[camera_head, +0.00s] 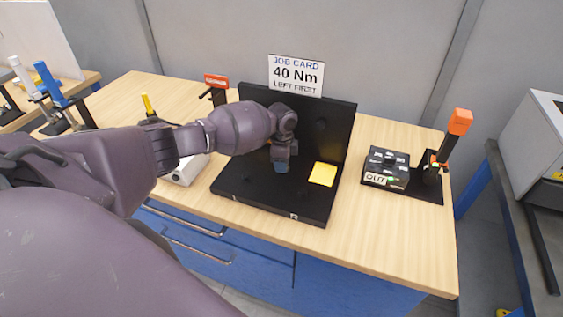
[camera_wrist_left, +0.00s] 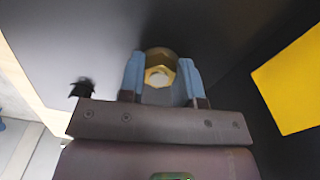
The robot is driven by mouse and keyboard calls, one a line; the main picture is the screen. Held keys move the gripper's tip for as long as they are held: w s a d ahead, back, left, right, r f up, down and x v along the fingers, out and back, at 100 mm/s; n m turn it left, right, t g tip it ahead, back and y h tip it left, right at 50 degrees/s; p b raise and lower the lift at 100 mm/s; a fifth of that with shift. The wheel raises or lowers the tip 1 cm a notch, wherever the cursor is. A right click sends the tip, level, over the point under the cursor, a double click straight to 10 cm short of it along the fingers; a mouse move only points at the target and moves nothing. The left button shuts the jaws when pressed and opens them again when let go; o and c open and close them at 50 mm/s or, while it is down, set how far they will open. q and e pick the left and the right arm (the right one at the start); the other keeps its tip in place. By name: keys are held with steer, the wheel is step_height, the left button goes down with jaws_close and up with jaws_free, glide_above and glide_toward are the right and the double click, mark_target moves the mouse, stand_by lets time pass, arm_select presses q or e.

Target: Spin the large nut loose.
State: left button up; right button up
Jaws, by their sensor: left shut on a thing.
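The large nut (camera_wrist_left: 161,62) is a brass hex nut with a pale round end in its middle, seen in the left wrist view. My left gripper (camera_wrist_left: 160,80) is shut on it, with one blue fingertip on each side. In the head view my left gripper (camera_head: 282,166) is over the black fixture (camera_head: 310,206), in front of its upright back panel. The nut is mostly hidden there behind my gripper. My right gripper is not in view.
A yellow pad (camera_head: 322,174) lies on the fixture's base, right of my gripper. A job card (camera_head: 296,74) reading "40 Nm, left first" stands behind. A black box marked OUT (camera_head: 386,168) and an orange-topped holder (camera_head: 459,122) stand at the right of the bench.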

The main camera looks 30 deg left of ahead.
arm_select(q)
steer(key=n, duration=0.6)
steer(key=shift+s+d+n, duration=0.1)
steer(key=shift+d+n, duration=0.05)
steer(key=shift+n, duration=0.25)
steer(key=n, duration=0.3)
steer(key=shift+d+n, duration=0.1)
steer(key=shift+n, duration=0.3)
steer(key=n, duration=0.3)
steer(key=shift+d+n, duration=0.1)
steer(key=shift+n, duration=0.2)
steer(key=n, duration=0.3)
steer(key=shift+n, duration=0.3)
steer(key=n, duration=0.3)
steer(key=shift+d+n, duration=0.1)
steer(key=shift+n, duration=0.2)
steer(key=n, duration=0.3)
steer(key=shift+d+n, duration=0.1)
steer(key=shift+n, duration=2.1)
steer(key=shift+f, duration=0.1)
